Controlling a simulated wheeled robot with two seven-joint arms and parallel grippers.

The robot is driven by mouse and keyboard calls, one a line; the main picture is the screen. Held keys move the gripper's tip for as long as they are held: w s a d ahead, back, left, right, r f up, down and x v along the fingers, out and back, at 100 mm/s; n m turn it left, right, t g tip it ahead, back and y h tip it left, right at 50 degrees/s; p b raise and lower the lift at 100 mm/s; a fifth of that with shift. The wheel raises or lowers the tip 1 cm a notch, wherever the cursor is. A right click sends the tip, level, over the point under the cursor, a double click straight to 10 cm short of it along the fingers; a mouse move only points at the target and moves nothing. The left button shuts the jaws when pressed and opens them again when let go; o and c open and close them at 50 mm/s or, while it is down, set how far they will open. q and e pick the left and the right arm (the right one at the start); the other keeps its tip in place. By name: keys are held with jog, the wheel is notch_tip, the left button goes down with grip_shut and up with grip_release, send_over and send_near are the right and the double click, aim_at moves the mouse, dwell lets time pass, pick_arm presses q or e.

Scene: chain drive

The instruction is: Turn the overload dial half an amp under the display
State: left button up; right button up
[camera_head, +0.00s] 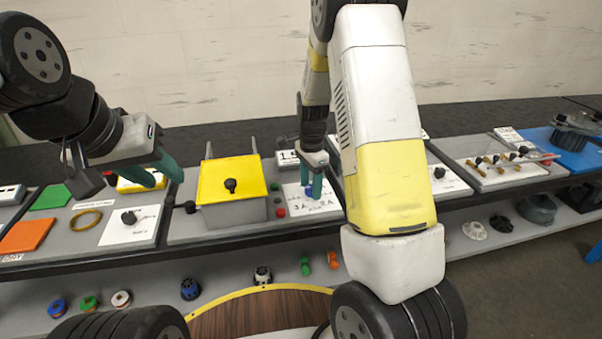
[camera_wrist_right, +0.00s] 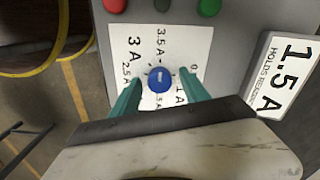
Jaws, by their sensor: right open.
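The overload dial is a blue round knob (camera_wrist_right: 159,79) on a white scale plate (camera_wrist_right: 180,45) marked with amp values, among them 3 A, 3.5 A, 2.5 A and 1 A. Which mark it points at I cannot tell. The display (camera_wrist_right: 285,75) to its right reads 1.5 A, with "holds reading" beneath; it also shows partly in the head view (camera_head: 286,157). My right gripper (camera_wrist_right: 159,78) is open, one teal finger on each side of the dial; contact cannot be made out. My left gripper (camera_head: 160,174) is open and empty, above the bench at left.
A yellow-topped box (camera_head: 230,180) with a black knob stands left of the dial plate. Red (camera_wrist_right: 115,5) and green (camera_wrist_right: 209,7) buttons sit beside the plate. My right arm hides part of the bench.

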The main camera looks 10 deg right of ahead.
grip_shut()
